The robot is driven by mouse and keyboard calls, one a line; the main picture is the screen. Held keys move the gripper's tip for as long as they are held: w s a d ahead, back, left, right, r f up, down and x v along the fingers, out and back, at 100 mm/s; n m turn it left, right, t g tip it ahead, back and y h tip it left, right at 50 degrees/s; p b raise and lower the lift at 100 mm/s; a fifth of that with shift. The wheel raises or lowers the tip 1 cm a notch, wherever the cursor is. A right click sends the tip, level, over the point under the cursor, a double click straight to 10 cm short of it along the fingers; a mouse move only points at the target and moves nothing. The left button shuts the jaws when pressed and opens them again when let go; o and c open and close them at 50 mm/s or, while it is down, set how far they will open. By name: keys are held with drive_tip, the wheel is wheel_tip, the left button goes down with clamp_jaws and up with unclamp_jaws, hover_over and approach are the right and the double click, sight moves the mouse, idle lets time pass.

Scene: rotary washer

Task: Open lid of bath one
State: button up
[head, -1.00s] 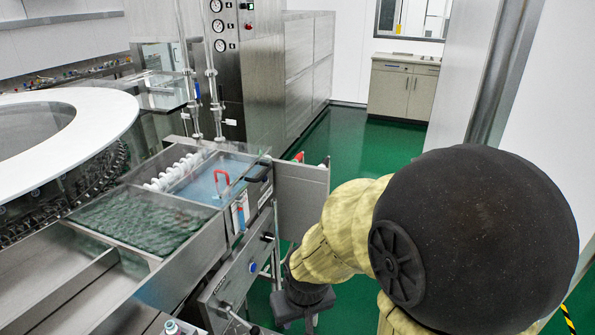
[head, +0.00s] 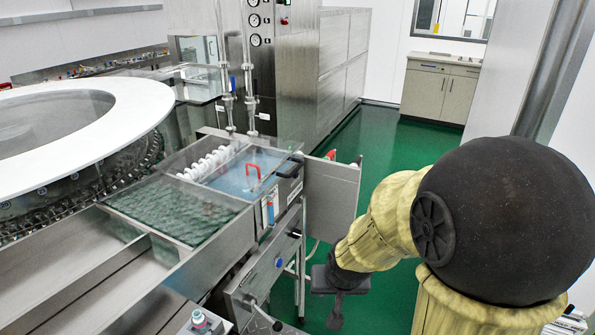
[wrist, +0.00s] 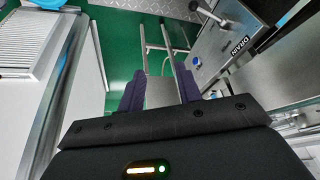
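A bath with blue water (head: 225,178) sits in the steel washer, with a red handle (head: 252,172) above it and a black handle (head: 289,167) at its right edge. A clear cover appears to lie over it. In front of it is a second bath with dark green water (head: 170,208). I cannot tell which one is bath one. My gripper (head: 336,318) hangs low over the floor, right of the washer's front and apart from the baths. In the wrist view my gripper (wrist: 160,88) has its two purple fingers apart, with nothing held between them.
A large white ring (head: 150,115) stands left of the baths. A steel panel (head: 332,197) juts out from the washer between the baths and my arm. The green floor (head: 385,140) is clear towards the back cabinet (head: 440,90).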

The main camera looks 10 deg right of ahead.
sight(297, 167)
drive_tip(key=w+d+m+t+y+b, duration=0.2)
drive_tip(key=w+m+t, duration=1.2)
drive_tip(key=w, duration=1.4)
drive_tip(key=shift+w+d+r+m+t+y+b, duration=0.15)
drive_tip(key=shift+w+r+m+t+y+b, duration=0.25)
drive_tip(key=shift+m, duration=0.6)
drive_tip(key=shift+r, duration=0.1)
drive_tip(key=w+a+p, duration=0.1)
drive_tip(key=w, duration=0.4)
drive_tip(key=w+r+p, duration=0.1)
drive_tip(key=w+p, duration=0.1)
drive_tip(key=w, duration=0.4)
drive_tip(key=w+a+r+p, duration=0.1)
drive_tip(key=w, duration=0.5)
drive_tip(key=shift+a+r+p, duration=0.15)
drive_tip(key=shift+a+p, duration=0.15)
clamp_jaws()
